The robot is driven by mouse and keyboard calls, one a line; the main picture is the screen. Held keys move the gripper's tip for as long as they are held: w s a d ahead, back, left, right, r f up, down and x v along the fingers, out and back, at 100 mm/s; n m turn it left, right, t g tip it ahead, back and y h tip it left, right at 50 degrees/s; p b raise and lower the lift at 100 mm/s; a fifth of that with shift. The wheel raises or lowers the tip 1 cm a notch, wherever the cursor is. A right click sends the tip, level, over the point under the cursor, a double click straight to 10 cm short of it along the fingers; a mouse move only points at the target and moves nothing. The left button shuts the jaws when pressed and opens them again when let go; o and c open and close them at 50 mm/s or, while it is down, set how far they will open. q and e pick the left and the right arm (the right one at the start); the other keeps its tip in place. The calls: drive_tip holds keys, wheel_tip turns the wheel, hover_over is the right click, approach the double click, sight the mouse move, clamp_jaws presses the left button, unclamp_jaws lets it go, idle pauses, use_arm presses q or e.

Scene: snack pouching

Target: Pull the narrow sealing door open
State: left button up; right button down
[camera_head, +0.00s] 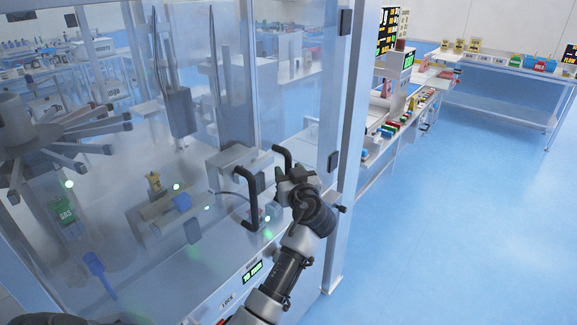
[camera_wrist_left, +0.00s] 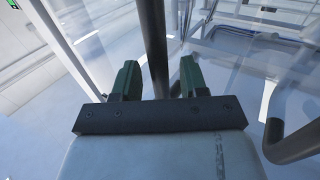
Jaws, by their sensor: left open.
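The narrow clear sealing door (camera_head: 292,75) stands at the right end of the glazed cabinet and looks closed. Its black bar handle (camera_head: 282,154) is partly hidden behind my left gripper (camera_head: 297,176). In the left wrist view the black bar (camera_wrist_left: 154,45) runs between the two green-tipped fingers of the left gripper (camera_wrist_left: 160,78). The fingers are open, with a gap visible on each side of the bar. I cannot tell how deep the bar sits between them. My right gripper is not in view.
A second black handle (camera_head: 250,198) is on the wider clear panel just left; a black handle (camera_wrist_left: 290,143) also shows at right in the wrist view. Dark hinges (camera_head: 333,160) sit on the right post. Blue floor (camera_head: 450,220) is clear to the right.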

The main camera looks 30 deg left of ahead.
use_arm(q)
drive_tip(key=shift+w+a, duration=0.25)
drive_tip(key=shift+a, duration=0.15)
clamp_jaws()
